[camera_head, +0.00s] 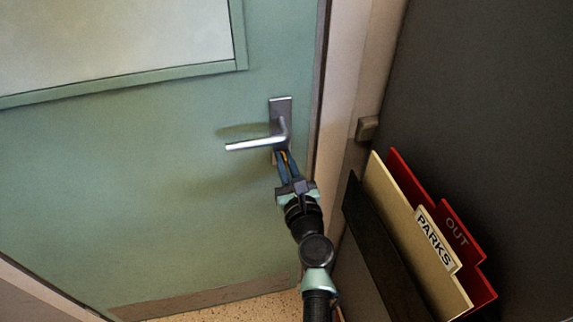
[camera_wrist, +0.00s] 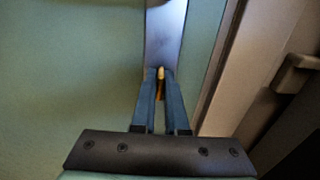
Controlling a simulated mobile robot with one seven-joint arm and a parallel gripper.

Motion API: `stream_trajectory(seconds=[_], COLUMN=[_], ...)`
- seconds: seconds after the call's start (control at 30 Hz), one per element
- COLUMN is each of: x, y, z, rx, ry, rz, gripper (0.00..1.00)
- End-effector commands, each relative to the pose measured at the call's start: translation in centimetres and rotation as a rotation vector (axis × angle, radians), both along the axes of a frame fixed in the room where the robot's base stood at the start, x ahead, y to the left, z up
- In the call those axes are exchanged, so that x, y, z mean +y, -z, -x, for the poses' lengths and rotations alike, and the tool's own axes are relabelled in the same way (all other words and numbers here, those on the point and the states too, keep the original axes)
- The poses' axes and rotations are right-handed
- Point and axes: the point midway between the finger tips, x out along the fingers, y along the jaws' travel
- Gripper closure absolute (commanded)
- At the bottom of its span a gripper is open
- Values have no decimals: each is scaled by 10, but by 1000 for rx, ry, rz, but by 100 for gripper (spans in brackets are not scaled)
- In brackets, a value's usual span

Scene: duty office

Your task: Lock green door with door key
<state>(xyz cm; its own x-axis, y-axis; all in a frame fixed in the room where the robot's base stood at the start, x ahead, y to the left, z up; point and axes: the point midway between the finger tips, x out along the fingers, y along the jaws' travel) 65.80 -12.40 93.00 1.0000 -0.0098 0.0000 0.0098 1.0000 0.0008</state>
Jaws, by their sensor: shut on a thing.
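The green door (camera_head: 150,165) fills the left of the head view and looks closed against its frame. It carries a metal lock plate (camera_head: 281,107) with a silver lever handle (camera_head: 255,145), which points left. My gripper (camera_head: 284,154) is just under the handle, at the lower part of the plate. In the wrist view my gripper (camera_wrist: 161,78) is shut on a small yellow-orange thing, probably the door key (camera_wrist: 161,74). Its tip is at the lower end of the plate (camera_wrist: 166,35). I cannot tell whether it is inside the keyhole.
A pale door frame (camera_head: 345,90) with a small beige block (camera_head: 367,128) stands right of the door. A dark wall (camera_head: 480,90) holds folders, a cream one marked PARKS (camera_head: 405,215) and a red one marked OUT (camera_head: 450,220), close to my arm's right.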

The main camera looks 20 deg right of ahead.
Motion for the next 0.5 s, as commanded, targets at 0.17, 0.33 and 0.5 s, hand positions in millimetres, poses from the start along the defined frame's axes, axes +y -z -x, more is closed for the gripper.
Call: stream_trajectory(seconds=[0.17,0.33,0.5], x=[0,0,0], y=[-4,-4,-2], z=[0,0,0], rx=[0,-2,-5], ry=[0,1,0], rz=[-147,-397,-540], gripper=[100,100,100])
